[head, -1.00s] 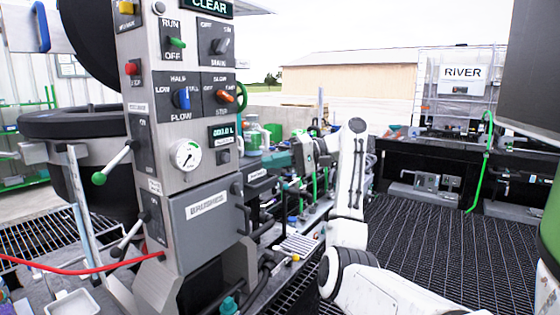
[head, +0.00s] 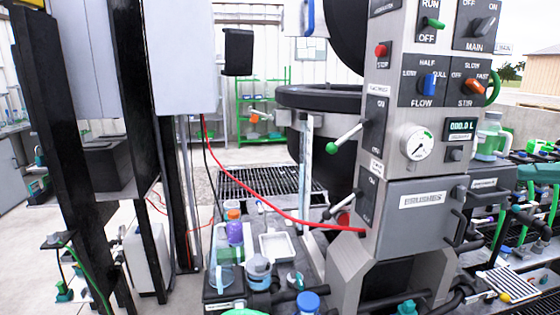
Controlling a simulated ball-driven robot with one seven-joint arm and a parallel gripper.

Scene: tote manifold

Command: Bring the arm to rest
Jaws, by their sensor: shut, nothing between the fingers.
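My gripper and arm do not show in the head view now. The grey control column (head: 407,206) stands right of centre. It carries a green RUN/OFF switch (head: 433,22), a blue FLOW knob (head: 429,84), an orange STIR knob (head: 474,87), a round gauge (head: 417,142) and a display reading about 000.0 L (head: 461,127). Two levers stick out from its left side, the upper one with a green knob (head: 332,148).
A red hose (head: 290,213) crosses from a grey cabinet (head: 183,60) to the column. Black posts (head: 130,100) stand at left. A floor grate (head: 265,184) lies behind.

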